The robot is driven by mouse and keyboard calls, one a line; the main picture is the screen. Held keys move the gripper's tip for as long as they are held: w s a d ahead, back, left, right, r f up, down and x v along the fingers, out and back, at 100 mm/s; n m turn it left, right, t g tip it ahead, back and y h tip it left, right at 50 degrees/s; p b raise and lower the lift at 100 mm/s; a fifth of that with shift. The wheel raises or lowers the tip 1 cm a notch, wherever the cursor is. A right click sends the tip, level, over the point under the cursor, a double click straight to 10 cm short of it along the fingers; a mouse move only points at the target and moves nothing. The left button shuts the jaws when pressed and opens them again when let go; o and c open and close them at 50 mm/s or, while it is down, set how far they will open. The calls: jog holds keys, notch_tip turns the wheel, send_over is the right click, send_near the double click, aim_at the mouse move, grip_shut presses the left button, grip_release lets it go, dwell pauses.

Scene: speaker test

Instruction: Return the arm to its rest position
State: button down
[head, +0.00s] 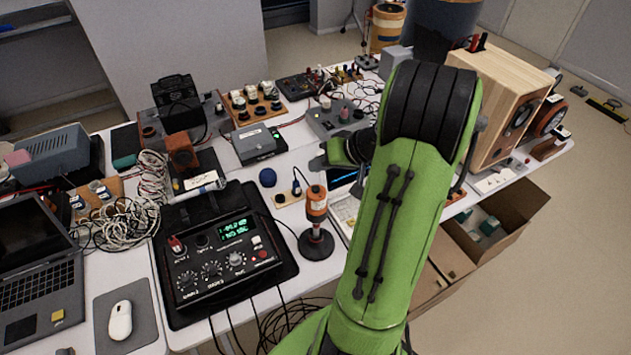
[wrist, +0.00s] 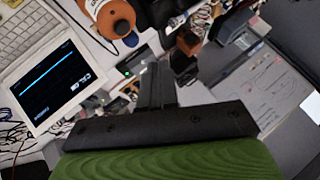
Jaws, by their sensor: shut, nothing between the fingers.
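My green arm (head: 405,200) rises from the bottom of the head view to a black-banded joint, then bends back over the table. My gripper (head: 319,163) shows small and partly hidden at the end of the arm, above the middle of the crowded table. In the wrist view my gripper (wrist: 157,75) is dark, with its fingers together and nothing held. My arm hides part of the table behind it.
A wooden speaker box (head: 495,105) stands close to the right of my arm. An orange soldering-iron-like tool (head: 316,205) stands upright left of it. A black instrument (head: 222,252), a laptop (head: 35,270) and tangled cables (head: 125,215) crowd the left. Open floor (head: 560,270) lies at right.

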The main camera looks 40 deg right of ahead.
notch_tip(320, 180, up, 2)
jog(key=shift+p, duration=0.45)
jog(key=s+a+r+n+g, duration=0.1)
jog(key=a+r+n+g, duration=0.15)
jog(key=a, duration=0.55)
jog(key=s+a+r+n+g, duration=0.1)
jog(key=a+r, duration=0.3)
jog(key=a, duration=0.4)
jog(key=s+a+r+n+h, duration=0.1)
jog(key=s+a+r+h, duration=0.1)
jog(key=s+a, duration=0.5)
jog(key=s+h, duration=0.1)
jog(key=s, duration=0.4)
jog(key=shift+s+a+r+n, duration=0.3)
jog(key=shift+s+r+n, duration=0.05)
jog(key=shift+r, duration=0.05)
